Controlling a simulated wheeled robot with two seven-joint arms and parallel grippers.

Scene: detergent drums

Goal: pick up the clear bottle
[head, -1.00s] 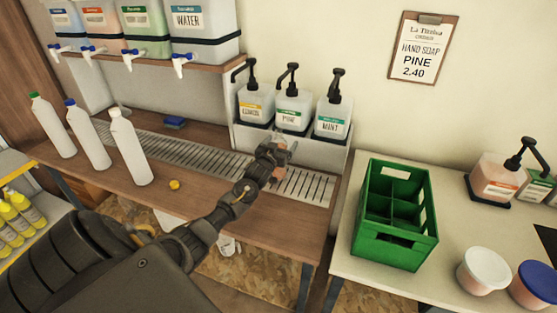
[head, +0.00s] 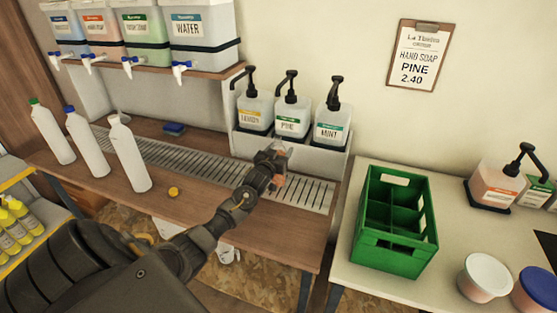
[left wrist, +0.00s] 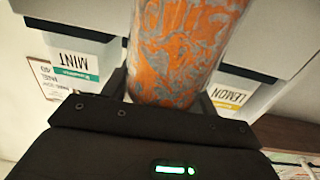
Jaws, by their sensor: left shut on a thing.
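My left gripper (head: 272,166) is over the right part of the metal drip grate, in front of the pump bottles. It is shut on the clear bottle (left wrist: 178,50), which fills the upper middle of the left wrist view. The bottle's side looks rounded, with mottled orange and grey patches. In the head view the hand mostly hides it, with only small pale and orange parts showing. Its base and top are hard to make out. My right gripper is not in view.
Pump bottles of lemon (head: 254,110), pine (head: 291,116) and mint (head: 331,124) stand behind the hand. White bottles (head: 129,155) and a yellow cap (head: 174,191) are at left. A green crate (head: 392,247) stands on the right table. The wooden counter (head: 205,187) has free room.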

